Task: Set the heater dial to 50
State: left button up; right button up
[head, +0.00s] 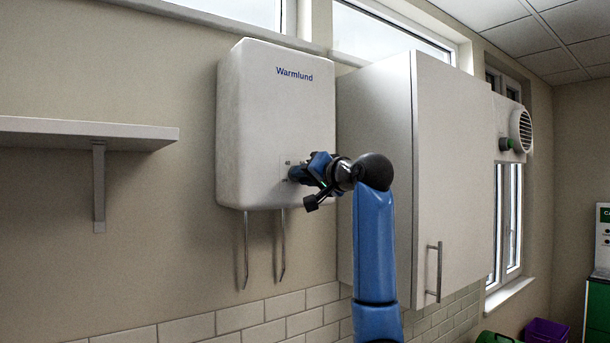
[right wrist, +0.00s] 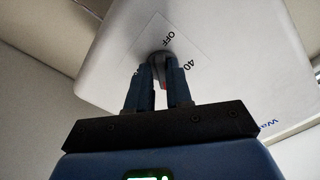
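The white Warmlund heater (head: 275,120) hangs on the wall in the head view. Its dial is largely hidden behind my right gripper (head: 297,174) there. In the right wrist view the dark round dial (right wrist: 161,58) sits on a pale scale plate (right wrist: 185,42) marked OFF and 40; no 50 mark can be seen. My right gripper's two blue fingers (right wrist: 163,80) stand on either side of the dial's grip, which shows a bit of red. The fingers look closed in on it, though their contact is partly hidden. My left gripper is in neither view.
A wall cabinet (head: 455,170) with a bar handle hangs right of the heater, close to my right arm. A shelf (head: 80,132) is on the left wall. Two pipes (head: 246,255) come down below the heater. The wall between shelf and heater is clear.

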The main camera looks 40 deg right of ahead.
jog(key=shift+o, duration=1.4)
jog(key=shift+r, duration=0.1)
jog(key=shift+s, duration=0.1)
jog(key=s+a+b, duration=0.1)
jog(key=s+b, duration=0.4)
jog(key=s, duration=0.5)
jog(key=shift+s, duration=0.35)
jog(key=shift+a, duration=0.1)
